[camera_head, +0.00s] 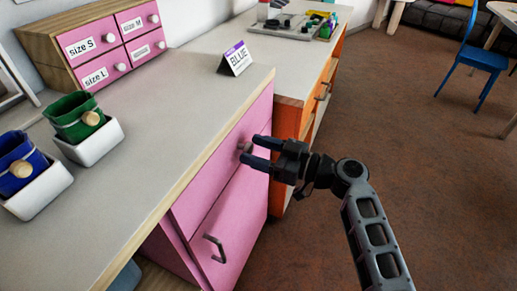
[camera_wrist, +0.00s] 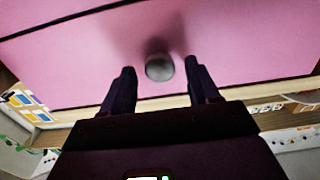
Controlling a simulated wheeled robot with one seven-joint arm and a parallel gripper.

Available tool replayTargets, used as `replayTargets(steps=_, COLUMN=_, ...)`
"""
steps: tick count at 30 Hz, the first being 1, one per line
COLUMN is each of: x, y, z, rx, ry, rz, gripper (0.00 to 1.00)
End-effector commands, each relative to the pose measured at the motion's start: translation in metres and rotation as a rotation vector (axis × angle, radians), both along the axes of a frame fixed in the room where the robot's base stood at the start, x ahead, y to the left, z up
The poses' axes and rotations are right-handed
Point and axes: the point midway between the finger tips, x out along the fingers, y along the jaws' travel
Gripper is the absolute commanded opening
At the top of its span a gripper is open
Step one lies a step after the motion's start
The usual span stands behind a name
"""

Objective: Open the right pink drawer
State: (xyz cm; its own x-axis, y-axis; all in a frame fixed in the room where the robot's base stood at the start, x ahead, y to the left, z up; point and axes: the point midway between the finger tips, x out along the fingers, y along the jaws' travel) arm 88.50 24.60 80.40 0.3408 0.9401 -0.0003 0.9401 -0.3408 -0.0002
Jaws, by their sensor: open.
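The pink drawer (camera_head: 216,178) is in the upper part of the pink cabinet under the grey counter, and its front looks flush with the cabinet. Its round grey knob (camera_head: 246,147) shows beside my fingertips in the head view. My gripper (camera_head: 256,152) is open at the drawer front. In the wrist view the knob (camera_wrist: 159,67) lies between the two open fingers of my gripper (camera_wrist: 160,75), near their tips, against the pink front (camera_wrist: 90,60). I cannot tell whether the fingers touch the knob.
A pink door with a bar handle (camera_head: 215,248) is below the drawer. The counter (camera_head: 180,100) holds a "BLUE" sign (camera_head: 236,58), a small pink drawer box (camera_head: 95,45) and green (camera_head: 75,116) and blue (camera_head: 20,162) pots in white trays. Brown floor (camera_head: 400,130) is open to the right.

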Motion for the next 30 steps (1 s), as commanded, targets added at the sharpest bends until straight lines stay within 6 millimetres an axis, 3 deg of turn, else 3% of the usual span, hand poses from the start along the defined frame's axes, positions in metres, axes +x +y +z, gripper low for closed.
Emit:
replayTargets(steps=6, x=0.0001, y=0.0000, z=0.0000, rx=0.000, ry=0.000, rz=0.000, gripper=0.59)
replayTargets(steps=24, x=0.0001, y=-0.0004, z=0.0000, rx=0.000, ry=0.000, rz=0.000, gripper=0.01)
replayTargets(steps=30, x=0.0001, y=-0.0004, z=0.0000, rx=0.000, ry=0.000, rz=0.000, gripper=0.00)
